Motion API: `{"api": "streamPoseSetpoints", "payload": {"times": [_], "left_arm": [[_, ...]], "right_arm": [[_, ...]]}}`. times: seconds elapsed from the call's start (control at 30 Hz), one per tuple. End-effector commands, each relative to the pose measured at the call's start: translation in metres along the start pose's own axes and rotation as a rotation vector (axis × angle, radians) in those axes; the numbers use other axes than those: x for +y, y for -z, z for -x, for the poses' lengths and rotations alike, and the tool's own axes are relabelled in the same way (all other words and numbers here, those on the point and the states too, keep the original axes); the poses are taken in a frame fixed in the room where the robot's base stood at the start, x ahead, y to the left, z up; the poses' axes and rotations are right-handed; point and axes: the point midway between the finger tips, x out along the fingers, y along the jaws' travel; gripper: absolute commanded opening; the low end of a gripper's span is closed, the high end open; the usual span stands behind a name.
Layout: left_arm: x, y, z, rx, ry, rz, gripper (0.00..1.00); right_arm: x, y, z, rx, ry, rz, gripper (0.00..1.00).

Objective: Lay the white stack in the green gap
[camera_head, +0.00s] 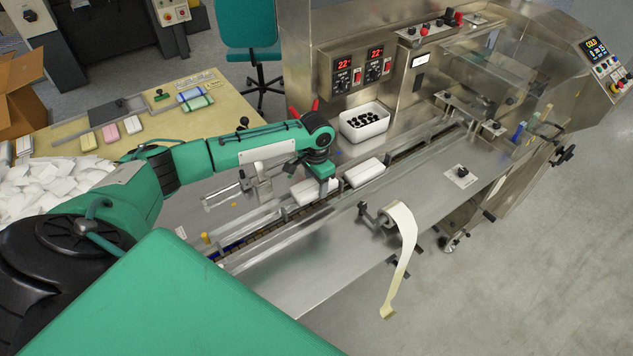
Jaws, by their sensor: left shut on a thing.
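My left gripper (322,188) points down over the infeed channel (265,231) of the steel wrapping machine. It is shut on a white stack (303,192), which is at the channel and partly covered by the fingers. I cannot tell whether the stack touches the channel floor. A second white stack (364,173) lies in the channel just to the right, further along toward the machine. No green-marked gap can be made out; the gripper may cover it. My right gripper is not in view.
A white bin of black pieces (364,121) stands behind the channel. A tape roll (397,217) with a hanging strip is in front. A heap of white stacks (62,182) lies at left. A beige table (159,123) holds coloured packs. The front steel deck (311,260) is clear.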

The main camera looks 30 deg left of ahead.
Motion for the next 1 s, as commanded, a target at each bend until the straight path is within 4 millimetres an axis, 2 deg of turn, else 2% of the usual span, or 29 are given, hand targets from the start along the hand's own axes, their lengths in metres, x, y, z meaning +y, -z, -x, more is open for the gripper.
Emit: {"api": "streamPoseSetpoints", "payload": {"times": [0.03,0.3,0.57,0.63,1.0], "left_arm": [[0.000,0.000,-0.008,0.000,0.000,0.000,0.32],[0.000,0.000,-0.033,0.000,0.000,0.000,0.32],[0.000,0.000,-0.053,0.001,0.000,0.000,0.32],[0.001,0.000,-0.051,-0.001,-0.001,0.002,0.32],[0.001,-0.001,-0.059,-0.003,-0.001,0.000,0.32]], "right_arm": [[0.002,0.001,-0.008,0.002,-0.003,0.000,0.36],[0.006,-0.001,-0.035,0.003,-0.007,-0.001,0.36],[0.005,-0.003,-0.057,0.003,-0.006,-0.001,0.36],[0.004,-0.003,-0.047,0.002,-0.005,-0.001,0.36],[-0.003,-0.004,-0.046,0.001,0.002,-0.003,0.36]]}}
